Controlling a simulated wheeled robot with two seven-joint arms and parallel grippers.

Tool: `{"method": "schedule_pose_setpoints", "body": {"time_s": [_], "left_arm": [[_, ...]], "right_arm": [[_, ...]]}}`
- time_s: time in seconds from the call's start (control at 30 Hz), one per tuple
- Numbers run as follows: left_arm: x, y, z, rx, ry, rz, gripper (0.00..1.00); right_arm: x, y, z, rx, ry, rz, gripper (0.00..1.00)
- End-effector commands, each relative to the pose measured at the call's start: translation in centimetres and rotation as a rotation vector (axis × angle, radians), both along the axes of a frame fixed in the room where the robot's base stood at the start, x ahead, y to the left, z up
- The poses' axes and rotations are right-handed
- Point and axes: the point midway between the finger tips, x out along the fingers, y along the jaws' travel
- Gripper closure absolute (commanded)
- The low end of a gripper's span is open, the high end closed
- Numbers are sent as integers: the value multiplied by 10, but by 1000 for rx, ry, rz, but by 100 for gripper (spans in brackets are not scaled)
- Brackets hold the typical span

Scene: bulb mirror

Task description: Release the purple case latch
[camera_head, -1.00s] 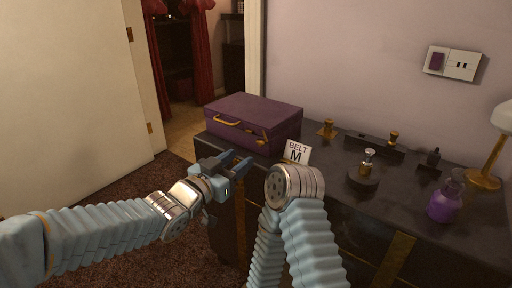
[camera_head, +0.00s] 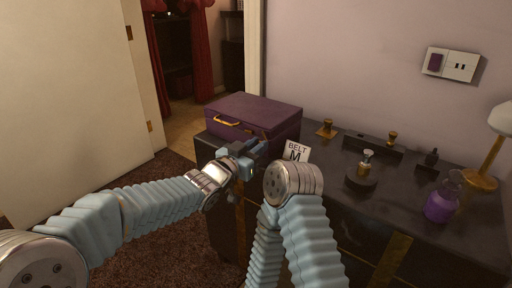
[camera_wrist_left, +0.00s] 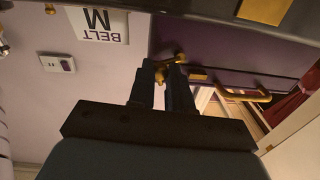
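The purple case (camera_head: 262,108) stands closed on the far left of the dark dresser, with a gold handle (camera_head: 227,121) on its front. My left gripper (camera_head: 257,147) is at the right part of the case front and hides the latch in the head view. In the left wrist view, which is upside down, the gold latch (camera_wrist_left: 163,71) shows at the fingertips. The two dark fingers of my left gripper (camera_wrist_left: 164,78) are close together, with part of the latch between them. My right arm is bent in the middle; its gripper is out of view.
A white "BELT M" card (camera_head: 296,152) stands just right of the case. Gold-topped items, a round stand (camera_head: 361,180), a purple bottle (camera_head: 440,203) and a lamp (camera_head: 484,179) occupy the dresser (camera_head: 400,218) farther right.

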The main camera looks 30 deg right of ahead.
Motion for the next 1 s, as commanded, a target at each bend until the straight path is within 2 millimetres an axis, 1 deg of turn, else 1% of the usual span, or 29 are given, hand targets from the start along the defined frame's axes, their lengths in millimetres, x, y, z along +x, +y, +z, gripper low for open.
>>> {"method": "schedule_pose_setpoints", "body": {"time_s": [0.03, 0.1, 0.2, 0.27, 0.4, 0.5, 0.63, 0.87, 0.9, 0.97, 1.0], "left_arm": [[0, 0, 0, 0, 0, 0, 91], [0, 0, 0, 0, 0, 0, 100], [0, 0, 0, 0, 0, 0, 100], [0, 0, -2, 3, -8, 0, 100], [-1, 0, -9, 29, -77, 1, 100], [-1, 0, -9, 52, -132, 1, 100], [-2, -1, -6, 69, -170, 0, 100], [-2, -1, -5, 72, -171, 0, 100], [-2, -1, -5, 72, -171, 0, 80], [-2, -1, -5, 72, -171, 0, 71], [-2, -1, -5, 72, -171, 0, 65]], "right_arm": [[0, 0, 0, 0, 0, 0, 57], [0, 0, 0, 0, 0, 0, 57], [0, 0, 0, 0, 0, 0, 57], [0, 0, -4, -1, 0, -1, 57], [2, -5, -25, -7, -3, -8, 57], [2, -5, -34, -6, -2, -9, 57], [2, -4, -37, -4, -1, -7, 57], [2, -4, -35, -3, -1, -7, 57], [2, -4, -35, -3, -1, -7, 57], [2, -4, -35, -3, -1, -7, 57], [2, -4, -35, -3, -1, -7, 57]]}}
